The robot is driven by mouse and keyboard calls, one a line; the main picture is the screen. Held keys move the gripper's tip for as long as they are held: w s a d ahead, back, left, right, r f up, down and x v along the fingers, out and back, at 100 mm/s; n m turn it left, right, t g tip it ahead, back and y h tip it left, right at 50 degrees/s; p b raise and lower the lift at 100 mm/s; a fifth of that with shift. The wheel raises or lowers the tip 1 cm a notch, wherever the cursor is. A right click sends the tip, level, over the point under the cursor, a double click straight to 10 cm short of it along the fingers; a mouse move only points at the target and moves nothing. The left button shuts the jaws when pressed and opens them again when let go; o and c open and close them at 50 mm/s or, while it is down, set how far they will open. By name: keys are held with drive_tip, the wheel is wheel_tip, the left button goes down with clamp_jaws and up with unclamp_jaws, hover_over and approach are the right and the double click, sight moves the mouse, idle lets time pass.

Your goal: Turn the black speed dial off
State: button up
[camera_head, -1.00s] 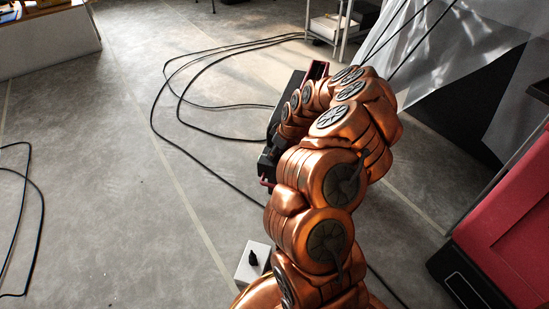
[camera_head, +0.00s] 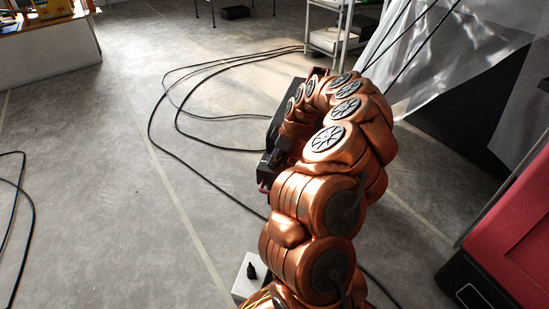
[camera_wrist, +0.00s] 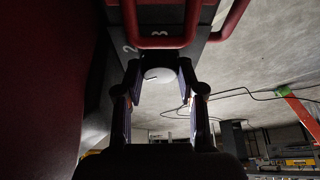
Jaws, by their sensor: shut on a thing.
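A dark machine (camera_head: 283,98) with red handles stands on the floor beyond my arm, mostly hidden by it in the head view. In the wrist view its dark panel (camera_wrist: 205,52) carries the white figures 2 and 3 and red bars. The speed dial (camera_wrist: 160,75) shows there as a rounded knob with a pale face and a small dark mark, and a darker part behind it. My gripper (camera_wrist: 160,82) has one finger on each side of the dial and is shut on it. In the head view my gripper (camera_head: 273,163) is small and partly hidden.
Black cables (camera_head: 180,125) loop over the grey floor left of the machine. A red and black cabinet (camera_head: 510,240) stands close at the right. A white cart (camera_head: 327,40) and translucent sheeting (camera_head: 440,55) are behind. Open floor lies at the left.

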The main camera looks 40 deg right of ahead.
drive_tip(key=o, duration=1.1)
drive_tip(key=shift+o, duration=0.2)
drive_tip(key=shift+r+p, duration=0.1)
drive_tip(key=shift+p, duration=0.2)
drive_tip(key=shift+r+m+p, duration=0.1)
drive_tip(key=shift+m+p, duration=0.2)
drive_tip(key=shift+p, duration=0.05)
drive_tip(key=m+p, duration=0.1)
drive_tip(key=p, duration=0.2)
drive_tip(key=shift+s+r+h, duration=0.1)
drive_tip(key=shift+h, duration=0.3)
drive_tip(key=m+p, duration=0.3)
drive_tip(key=p, duration=0.2)
drive_tip(key=shift+a+t+h, duration=0.15)
drive_tip(key=shift+t+h, duration=0.15)
drive_tip(key=shift+h, duration=0.1)
drive_tip(key=shift+f+m+h+p, duration=0.3)
drive_tip(key=shift+m+p, duration=0.4)
drive_tip(key=shift+p, duration=0.2)
